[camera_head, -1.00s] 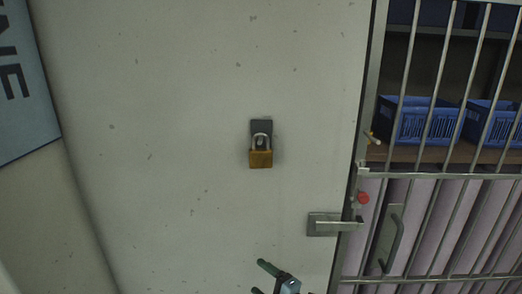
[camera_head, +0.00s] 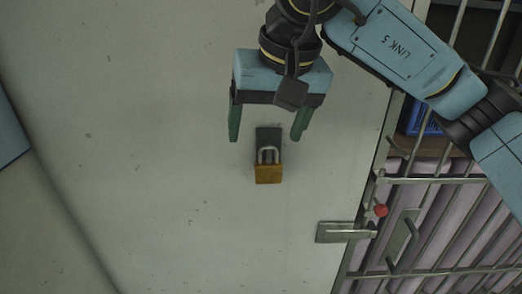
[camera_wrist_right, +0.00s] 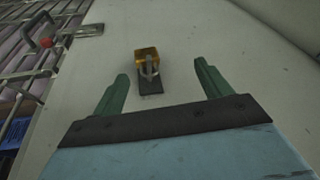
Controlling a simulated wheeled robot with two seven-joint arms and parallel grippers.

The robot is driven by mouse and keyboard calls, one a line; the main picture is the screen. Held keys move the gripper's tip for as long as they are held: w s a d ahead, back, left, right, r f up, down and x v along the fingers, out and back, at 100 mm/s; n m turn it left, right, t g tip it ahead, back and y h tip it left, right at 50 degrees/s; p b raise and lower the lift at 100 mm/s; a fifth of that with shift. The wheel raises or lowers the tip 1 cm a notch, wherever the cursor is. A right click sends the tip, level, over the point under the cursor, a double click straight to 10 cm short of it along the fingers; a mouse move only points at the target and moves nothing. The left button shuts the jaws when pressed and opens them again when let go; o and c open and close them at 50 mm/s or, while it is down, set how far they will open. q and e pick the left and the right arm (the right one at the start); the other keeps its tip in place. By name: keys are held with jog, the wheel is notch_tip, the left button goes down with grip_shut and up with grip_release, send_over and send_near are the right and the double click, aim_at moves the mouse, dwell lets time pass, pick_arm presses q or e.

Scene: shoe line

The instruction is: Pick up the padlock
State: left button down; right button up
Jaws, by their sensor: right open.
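The brass padlock (camera_head: 268,173) hangs by its grey shackle on a dark plate (camera_head: 268,135) on the pale door. In the right wrist view the padlock (camera_wrist_right: 146,56) shows beyond the fingertips, between their lines. My right gripper (camera_head: 266,139) is above the padlock in the head view, with its green fingers spread to either side of the dark plate. It also shows in the right wrist view (camera_wrist_right: 161,69). It is open and empty, and no contact with the padlock shows. My left gripper is not in view.
The door left of the padlock is clear.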

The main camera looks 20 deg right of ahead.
aim_at(270, 153)
jog(key=shift+t+h, duration=0.4)
jog(key=shift+h, duration=0.2)
jog(key=w+f, duration=0.1)
jog(key=f, duration=0.1)
jog(key=w+d+f+p, duration=0.1)
jog(key=f, duration=0.1)
jog(key=w+d+f, duration=0.1)
jog(key=w+f, duration=0.1)
jog(key=shift+p, duration=0.3)
jog(key=shift+w+f, duration=0.25)
jog(key=shift+f, duration=0.15)
jog(key=p+x, duration=0.1)
jog(key=x, duration=0.3)
jog(key=shift+w+d+p, duration=0.1)
jog(key=shift+w+p, duration=0.05)
jog(key=shift+p, duration=0.25)
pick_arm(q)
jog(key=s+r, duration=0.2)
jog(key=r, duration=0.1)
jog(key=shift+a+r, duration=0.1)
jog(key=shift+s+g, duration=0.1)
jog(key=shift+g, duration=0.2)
pick_arm(e)
jog(key=shift+c, duration=0.5)
jog(key=c, duration=1.1)
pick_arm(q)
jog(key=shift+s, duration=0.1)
pick_arm(e)
jog(key=shift+r, duration=0.1)
